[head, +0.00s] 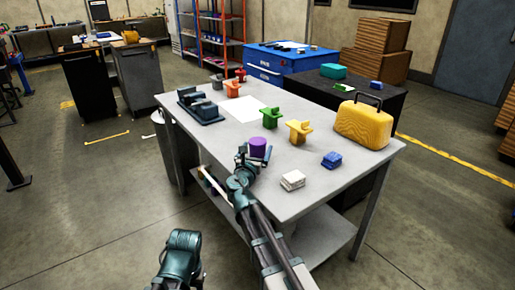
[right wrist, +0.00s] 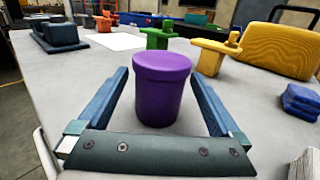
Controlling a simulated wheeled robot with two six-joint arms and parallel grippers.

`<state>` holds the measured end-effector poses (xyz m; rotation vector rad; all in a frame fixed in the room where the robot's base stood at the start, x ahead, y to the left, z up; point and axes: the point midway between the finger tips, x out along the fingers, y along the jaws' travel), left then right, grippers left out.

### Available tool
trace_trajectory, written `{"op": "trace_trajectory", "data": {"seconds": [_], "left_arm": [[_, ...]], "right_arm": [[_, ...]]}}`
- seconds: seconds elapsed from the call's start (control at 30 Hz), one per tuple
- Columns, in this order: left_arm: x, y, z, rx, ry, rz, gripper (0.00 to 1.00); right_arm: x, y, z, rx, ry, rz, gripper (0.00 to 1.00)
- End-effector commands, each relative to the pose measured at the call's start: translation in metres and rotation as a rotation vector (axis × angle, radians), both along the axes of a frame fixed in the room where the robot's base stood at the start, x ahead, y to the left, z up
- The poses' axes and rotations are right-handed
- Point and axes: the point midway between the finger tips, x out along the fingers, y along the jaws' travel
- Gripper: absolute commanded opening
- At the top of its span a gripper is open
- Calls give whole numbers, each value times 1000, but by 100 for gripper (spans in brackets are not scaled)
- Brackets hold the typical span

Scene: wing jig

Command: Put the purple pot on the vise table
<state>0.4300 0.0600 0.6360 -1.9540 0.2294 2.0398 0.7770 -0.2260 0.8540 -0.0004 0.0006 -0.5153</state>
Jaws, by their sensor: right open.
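The purple pot (head: 258,144) stands upright near the front edge of a grey table (head: 215,140). In the right wrist view the pot (right wrist: 163,90) is between the two blue fingers of my right gripper (right wrist: 160,78). The fingers are open, with a gap on each side of the pot. In the head view my right gripper (head: 254,156) is at the front of the pot and partly overlaps it. A dark blue-grey vise-like block (head: 200,105) sits at this table's far left end. Part of my left arm shows at the bottom, but its fingers do not.
Green (head: 271,118) and yellow (head: 299,131) pieces stand behind the pot. A yellow case (head: 363,124), a blue block (head: 332,160) and a white stack (head: 292,180) are to the right. A white sheet (head: 235,114) lies flat farther back. A blue chest (head: 290,60) stands behind the table.

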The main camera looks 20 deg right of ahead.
Motion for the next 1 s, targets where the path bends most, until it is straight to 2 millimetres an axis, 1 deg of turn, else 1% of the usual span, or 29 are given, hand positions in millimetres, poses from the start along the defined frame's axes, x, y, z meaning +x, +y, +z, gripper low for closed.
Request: {"op": "trace_trajectory", "data": {"seconds": [0.03,0.2,0.4,0.5,0.7,1.0], "left_arm": [[0,0,0,0,0,0,50],[0,0,0,0,0,0,50],[0,0,0,0,0,0,50],[0,0,0,0,0,0,50],[0,0,0,0,0,0,50],[0,0,0,0,0,0,50]], "right_arm": [[-13,6,0,0,0,3,100],[-46,23,0,0,0,3,100],[-75,41,0,0,0,3,100],[-85,47,0,0,0,1,100],[-94,52,0,0,0,1,100],[-94,53,0,0,0,0,100]]}}
